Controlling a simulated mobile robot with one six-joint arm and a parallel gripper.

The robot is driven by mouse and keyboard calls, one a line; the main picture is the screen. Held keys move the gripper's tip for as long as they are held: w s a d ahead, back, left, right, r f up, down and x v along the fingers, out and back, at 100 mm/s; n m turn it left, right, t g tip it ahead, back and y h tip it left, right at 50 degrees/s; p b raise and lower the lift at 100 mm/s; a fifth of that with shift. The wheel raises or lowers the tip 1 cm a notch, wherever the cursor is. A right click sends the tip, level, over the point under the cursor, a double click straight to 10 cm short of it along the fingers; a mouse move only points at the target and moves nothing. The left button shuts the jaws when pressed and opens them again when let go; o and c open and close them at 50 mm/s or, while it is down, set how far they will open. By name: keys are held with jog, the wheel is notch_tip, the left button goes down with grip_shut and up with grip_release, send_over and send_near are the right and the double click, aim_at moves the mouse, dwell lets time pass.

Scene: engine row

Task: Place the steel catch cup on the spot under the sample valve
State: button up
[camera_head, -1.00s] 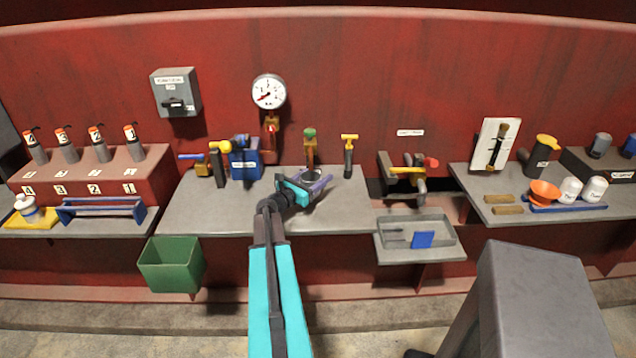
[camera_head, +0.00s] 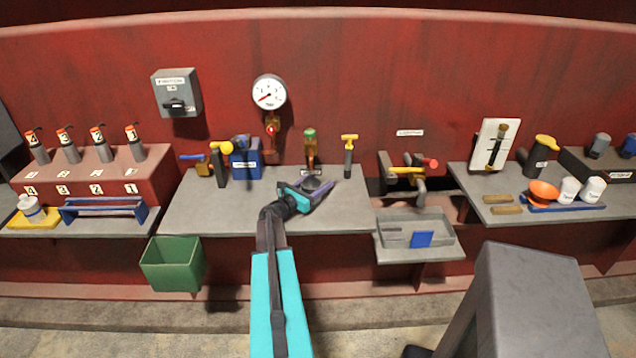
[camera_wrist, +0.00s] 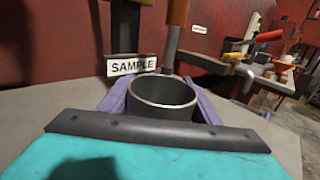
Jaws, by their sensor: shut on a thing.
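The steel catch cup (camera_wrist: 162,92) is a dark grey open cylinder, upright between the purple fingers of my gripper (camera_wrist: 160,105) in the wrist view. My gripper is shut on it. In the head view my gripper (camera_head: 317,191) is over the middle bench, and the cup (camera_head: 311,184) shows partly between the fingers. The sample valve (camera_head: 310,146), with a green top and an orange body, stands at the back of the bench just behind the cup. In the wrist view its pipe (camera_wrist: 171,45) ends close behind the cup's rim, beside a SAMPLE label (camera_wrist: 131,66). The spot under the valve is hidden.
A yellow-topped valve (camera_head: 349,154) stands to the right of the sample valve. A blue box (camera_head: 246,160) stands to the left. A grey tray (camera_head: 449,238) sits lower right. A green bin (camera_head: 172,265) is below the bench. The bench's left front is clear.

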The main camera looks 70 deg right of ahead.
jog(key=shift+f, duration=0.15)
jog(key=o, duration=1.1)
jog(key=shift+r, duration=0.2)
jog(key=b+v, duration=0.4)
jog(key=v, duration=0.8)
